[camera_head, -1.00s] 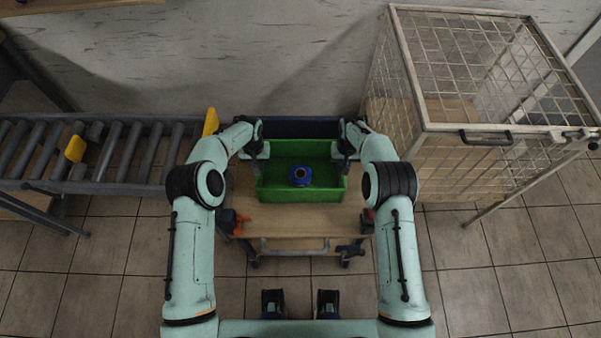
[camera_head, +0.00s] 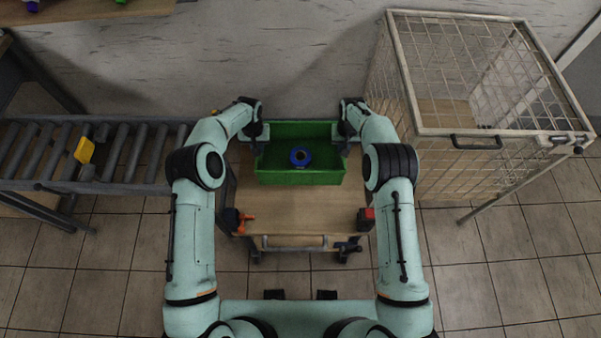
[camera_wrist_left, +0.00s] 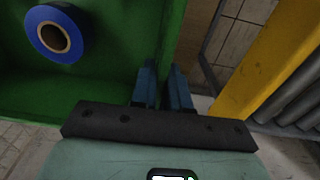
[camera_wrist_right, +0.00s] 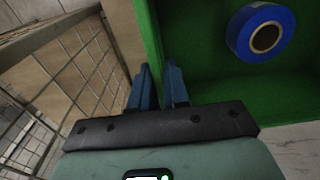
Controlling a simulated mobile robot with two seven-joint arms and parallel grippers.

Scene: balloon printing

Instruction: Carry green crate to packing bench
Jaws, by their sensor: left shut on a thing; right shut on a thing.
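The green crate (camera_head: 300,177) is held between my two grippers above the wooden cart top. A blue roll with a pale core (camera_head: 300,156) lies inside it; it also shows in the left wrist view (camera_wrist_left: 38,45) and the right wrist view (camera_wrist_right: 250,22). My left gripper (camera_wrist_left: 162,75) is shut on the crate's left side wall. My right gripper (camera_wrist_right: 158,75) is shut on its right side wall. The crate looks about level. I cannot tell which surface is the packing bench; a wooden tabletop (camera_head: 90,10) shows at the top left.
The wooden cart (camera_head: 298,212) has a front handle. A roller conveyor (camera_head: 125,150) with a yellow piece (camera_head: 84,150) is at the left. A wire cage (camera_head: 470,100) stands close at the right. The wall is behind; tiled floor is open in front.

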